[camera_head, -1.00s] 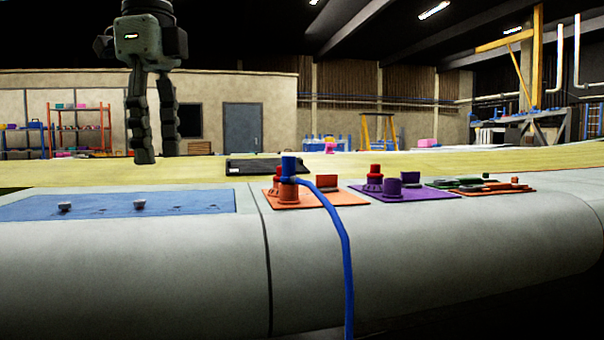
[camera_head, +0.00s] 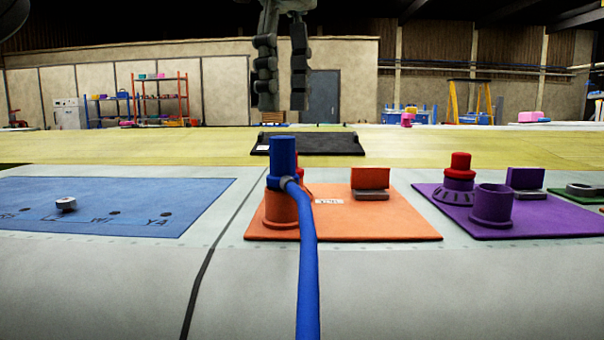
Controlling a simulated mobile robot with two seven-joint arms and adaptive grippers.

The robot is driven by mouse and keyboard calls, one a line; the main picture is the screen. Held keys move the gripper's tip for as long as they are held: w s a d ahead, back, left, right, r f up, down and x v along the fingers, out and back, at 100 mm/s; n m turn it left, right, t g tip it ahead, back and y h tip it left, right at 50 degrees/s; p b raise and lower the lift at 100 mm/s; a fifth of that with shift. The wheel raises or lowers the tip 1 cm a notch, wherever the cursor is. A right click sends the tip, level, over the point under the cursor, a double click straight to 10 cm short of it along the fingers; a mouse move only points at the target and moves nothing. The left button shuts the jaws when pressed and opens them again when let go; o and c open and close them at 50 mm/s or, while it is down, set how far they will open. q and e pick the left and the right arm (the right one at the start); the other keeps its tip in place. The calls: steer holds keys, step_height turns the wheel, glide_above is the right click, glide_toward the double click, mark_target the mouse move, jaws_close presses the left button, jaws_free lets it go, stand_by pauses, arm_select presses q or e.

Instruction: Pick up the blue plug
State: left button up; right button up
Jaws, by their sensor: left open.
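The blue plug (camera_head: 283,156) stands upright in an orange socket (camera_head: 281,208) on an orange plate (camera_head: 400,226). A thick blue cable (camera_head: 307,265) leaves its side and runs down toward the bottom of the view. My left gripper (camera_head: 284,104) hangs above and looks farther back than the plug, fingers pointing down. It is open and empty, with a gap between its fingers, and does not touch the plug. My right gripper does not show.
A purple plate (camera_head: 540,218) with a purple socket and a red-topped knob lies to the right. A blue panel (camera_head: 110,200) with a small metal knob (camera_head: 65,204) is at left. A black tray (camera_head: 318,146) lies behind the plug. The grey front surface is mostly clear.

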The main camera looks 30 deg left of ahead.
mark_target(283, 137)
arm_select(q)
steer(key=f, duration=0.7)
steer(key=shift+s, duration=0.3)
jaws_close()
steer(key=shift+r, duration=0.1)
steer(key=shift+r, duration=0.55)
steer(key=r, duration=0.2)
steer(key=a+r, duration=0.1)
steer(key=shift+s+r, duration=0.3)
steer(key=shift+r, duration=0.05)
steer(key=s+a+r, duration=0.5)
steer(key=a+r, duration=0.1)
steer(key=a, duration=0.3)
steer(key=shift+s, duration=0.2)
steer(key=shift+a, duration=0.1)
